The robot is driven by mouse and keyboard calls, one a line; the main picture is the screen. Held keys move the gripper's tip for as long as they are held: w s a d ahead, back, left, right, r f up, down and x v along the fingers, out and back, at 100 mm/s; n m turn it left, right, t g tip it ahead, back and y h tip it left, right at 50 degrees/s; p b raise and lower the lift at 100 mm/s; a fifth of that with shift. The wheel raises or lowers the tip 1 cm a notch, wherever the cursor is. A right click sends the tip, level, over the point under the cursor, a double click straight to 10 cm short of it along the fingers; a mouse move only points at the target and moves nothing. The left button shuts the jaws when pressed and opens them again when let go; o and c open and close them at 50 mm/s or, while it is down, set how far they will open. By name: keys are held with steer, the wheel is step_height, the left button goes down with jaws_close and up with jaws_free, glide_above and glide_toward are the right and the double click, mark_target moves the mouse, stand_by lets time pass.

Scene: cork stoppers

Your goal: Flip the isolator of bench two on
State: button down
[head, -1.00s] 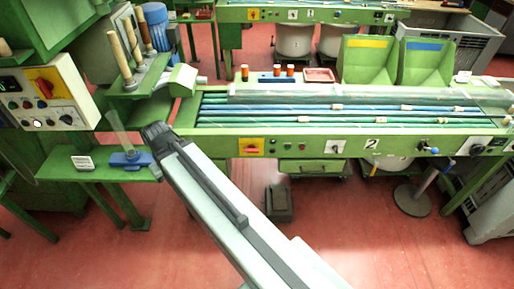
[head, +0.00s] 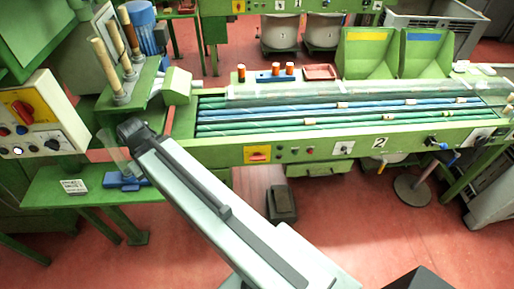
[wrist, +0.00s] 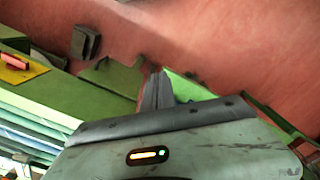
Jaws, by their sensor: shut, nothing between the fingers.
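Bench two is the green bench (head: 222,155) with a "2" plate on its front. Its isolator (head: 258,154) is a yellow plate with a red handle near the left end of that front; the handle lies about level, along the bench. The isolator also shows at the left edge of the wrist view (wrist: 15,66). My gripper (wrist: 158,88) is shut and empty, pointing over a green part and the floor, clear of the isolator and off to its side. In the head view my arm ends left of the isolator, and the fingers are hidden.
A control box (head: 38,122) with another red-handled isolator stands at far left. A low green shelf (head: 95,190) carries a blue fitting (head: 125,181) close to my arm's end. A dark pedal (head: 282,203) is on the red floor. Floor before the bench is otherwise mostly clear.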

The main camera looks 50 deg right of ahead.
steer(key=shift+s+r, duration=0.1)
steer(key=shift+w+d, duration=0.2)
steer(key=shift+d, duration=0.1)
